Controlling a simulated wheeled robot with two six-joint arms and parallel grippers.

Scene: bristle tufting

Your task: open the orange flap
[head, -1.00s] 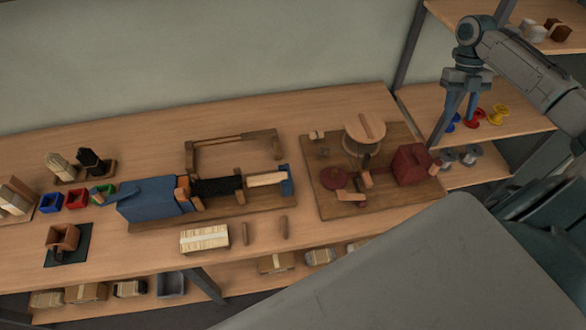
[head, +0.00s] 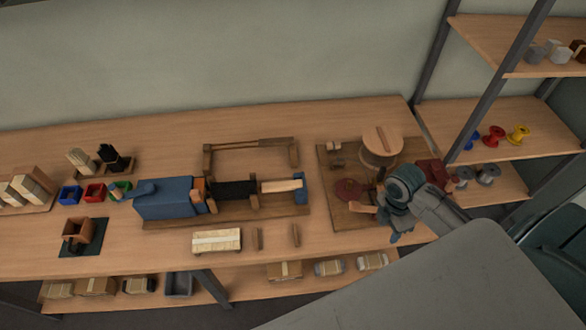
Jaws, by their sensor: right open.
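A small orange piece (head: 199,189) sits at the right end of the blue machine body (head: 165,198), against the black section. Another small orange-tan piece (head: 362,208) lies on the right-hand wooden board (head: 340,222); I cannot tell for certain which piece is the flap. My right gripper (head: 388,212) is open over the right part of that board, just right of the orange-tan piece. It hides part of the board, and I cannot tell whether it touches anything. My left gripper is not in view.
A round wooden drum (head: 381,143) and a dark red box (head: 437,172) stand near my right gripper. A dark red disc (head: 347,191) lies to its left. Shelves with coloured spools (head: 495,135) stand at the right.

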